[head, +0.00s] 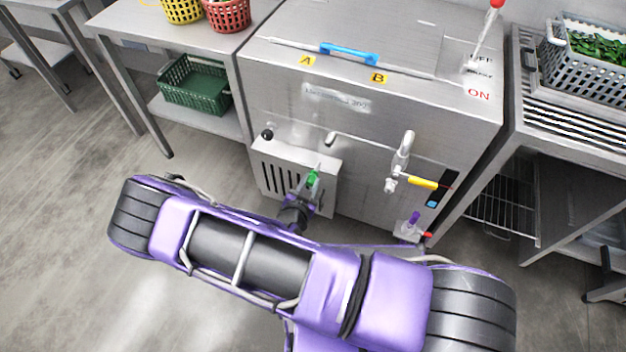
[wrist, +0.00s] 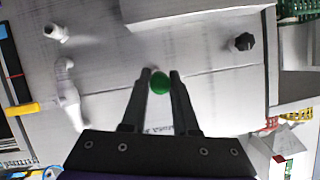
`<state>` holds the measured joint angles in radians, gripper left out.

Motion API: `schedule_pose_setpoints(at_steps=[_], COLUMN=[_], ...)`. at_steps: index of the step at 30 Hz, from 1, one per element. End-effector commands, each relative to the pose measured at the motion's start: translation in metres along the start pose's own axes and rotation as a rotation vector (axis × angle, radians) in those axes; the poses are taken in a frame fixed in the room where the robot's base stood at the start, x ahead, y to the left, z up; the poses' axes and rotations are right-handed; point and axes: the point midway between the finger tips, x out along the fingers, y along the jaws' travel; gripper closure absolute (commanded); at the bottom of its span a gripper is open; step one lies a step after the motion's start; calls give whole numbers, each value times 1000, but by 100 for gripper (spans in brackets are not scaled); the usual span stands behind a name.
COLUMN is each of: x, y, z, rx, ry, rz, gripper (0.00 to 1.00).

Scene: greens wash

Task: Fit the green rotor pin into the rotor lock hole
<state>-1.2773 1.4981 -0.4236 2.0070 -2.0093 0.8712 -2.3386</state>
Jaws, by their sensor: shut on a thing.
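The green rotor pin (head: 313,179) shows at the tip of my gripper (head: 305,190), in front of the louvred box on the steel washer. In the wrist view, the pin's round green end (wrist: 159,82) sits between the two dark fingertips of my gripper (wrist: 160,75), which are shut on it. The steel front of the washer (head: 375,125) fills most of the wrist view behind the pin. I cannot make out the rotor lock hole in either view, nor whether the pin touches the washer.
The louvred box (head: 325,198) juts from the washer front. A black knob (head: 267,134) is above left of it. A pipe with a yellow-handled valve (head: 420,183) and a purple peg (head: 413,218) are to the right. A green basket (head: 195,85) is on the left shelf.

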Motion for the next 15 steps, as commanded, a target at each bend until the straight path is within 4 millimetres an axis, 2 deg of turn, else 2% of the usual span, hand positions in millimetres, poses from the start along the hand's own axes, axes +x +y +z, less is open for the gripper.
schedule_pose_setpoints(at_steps=[9,15], x=[-4,11], y=[0,0], z=[0,-4], rx=[-3,1], ry=[-5,-2], rz=[-3,-3], gripper=[100,100])
